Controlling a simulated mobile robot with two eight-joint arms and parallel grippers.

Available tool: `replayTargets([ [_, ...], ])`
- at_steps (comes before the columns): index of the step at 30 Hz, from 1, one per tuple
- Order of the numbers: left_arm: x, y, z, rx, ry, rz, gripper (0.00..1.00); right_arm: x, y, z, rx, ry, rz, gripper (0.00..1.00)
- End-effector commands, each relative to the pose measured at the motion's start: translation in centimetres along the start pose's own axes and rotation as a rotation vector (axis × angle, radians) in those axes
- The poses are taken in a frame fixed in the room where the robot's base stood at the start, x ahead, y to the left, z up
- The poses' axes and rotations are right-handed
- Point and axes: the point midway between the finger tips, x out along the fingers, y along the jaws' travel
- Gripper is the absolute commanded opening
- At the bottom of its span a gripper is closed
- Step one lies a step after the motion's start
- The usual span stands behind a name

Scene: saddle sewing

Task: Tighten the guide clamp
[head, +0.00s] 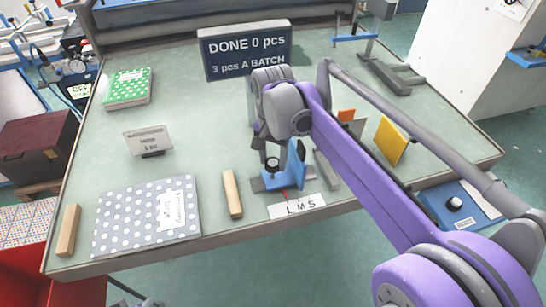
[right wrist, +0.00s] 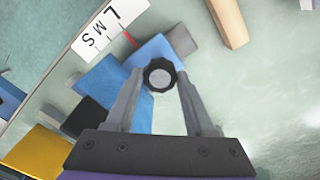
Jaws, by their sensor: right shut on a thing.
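The guide clamp's black knob (right wrist: 159,75) sits between the fingertips of my right gripper (right wrist: 160,84). In the head view the knob (head: 272,163) shows below my right gripper (head: 267,146), which comes down from above, shut on it. The blue guide (head: 297,163) stands upright beside the knob on a grey base; it also shows in the right wrist view (right wrist: 112,88). My left gripper is in neither view.
A wooden stick (head: 232,194) and a dotted grey pad (head: 147,217) lie left of the guide. A yellow block (head: 391,141) and an orange block (head: 346,115) stand to the right, near my purple arm. A sign (head: 246,51) reads DONE 0 pcs.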

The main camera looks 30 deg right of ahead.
Motion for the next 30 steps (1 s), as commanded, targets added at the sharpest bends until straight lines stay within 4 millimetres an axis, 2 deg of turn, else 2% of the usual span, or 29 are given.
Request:
replayTargets([
  [15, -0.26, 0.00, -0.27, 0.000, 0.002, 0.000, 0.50, 0.03, 0.00, 0.01, 0.410, 0.000, 0.000, 0.00],
  [30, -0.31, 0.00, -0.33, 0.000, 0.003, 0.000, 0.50, 0.05, 0.01, 0.02, 0.537, 0.000, 0.000, 0.00],
])
